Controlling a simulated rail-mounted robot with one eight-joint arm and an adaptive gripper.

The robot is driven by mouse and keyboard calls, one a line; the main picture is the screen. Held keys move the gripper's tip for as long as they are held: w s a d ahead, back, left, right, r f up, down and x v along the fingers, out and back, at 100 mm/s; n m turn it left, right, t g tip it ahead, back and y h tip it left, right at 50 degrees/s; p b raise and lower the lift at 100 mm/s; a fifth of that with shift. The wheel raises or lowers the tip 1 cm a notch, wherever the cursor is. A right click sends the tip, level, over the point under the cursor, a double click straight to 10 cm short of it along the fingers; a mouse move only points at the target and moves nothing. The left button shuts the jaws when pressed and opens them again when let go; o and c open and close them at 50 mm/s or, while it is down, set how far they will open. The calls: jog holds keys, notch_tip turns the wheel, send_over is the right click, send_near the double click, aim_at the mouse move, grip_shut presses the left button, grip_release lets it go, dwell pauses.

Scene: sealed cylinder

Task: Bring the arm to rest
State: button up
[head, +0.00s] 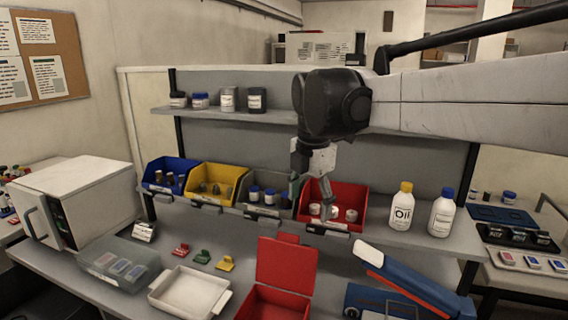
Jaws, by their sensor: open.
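My gripper (312,200) hangs from the arm's dark wrist joint in the head view. It is open and appears empty, in front of the red bin (351,196) on the bench. My pale arm reaches in from the right, above the bench. I cannot tell the exact gap between the fingertips and the red bin.
Blue (168,170), yellow (217,178) and grey bins stand left of the red one. A white tray (220,296), an open red box (286,262) and a blue toolbox (418,283) fill the front.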

jog(key=s+d+f+m+t, duration=0.1)
jog(key=s+d+f+m, duration=0.3)
jog(key=s+m, duration=0.3)
jog(key=s+d+f+m+t, duration=0.2)
jog(key=s+d+m, duration=0.3)
jog(key=m, duration=0.5)
jog(key=s+d+f+m+t, duration=0.2)
jog(key=s+d+f+m, duration=0.3)
jog(key=s+m, duration=0.4)
jog(key=shift+s+d+f, duration=0.15)
jog(key=shift+s+f, duration=0.15)
jog(key=shift+s, duration=0.05)
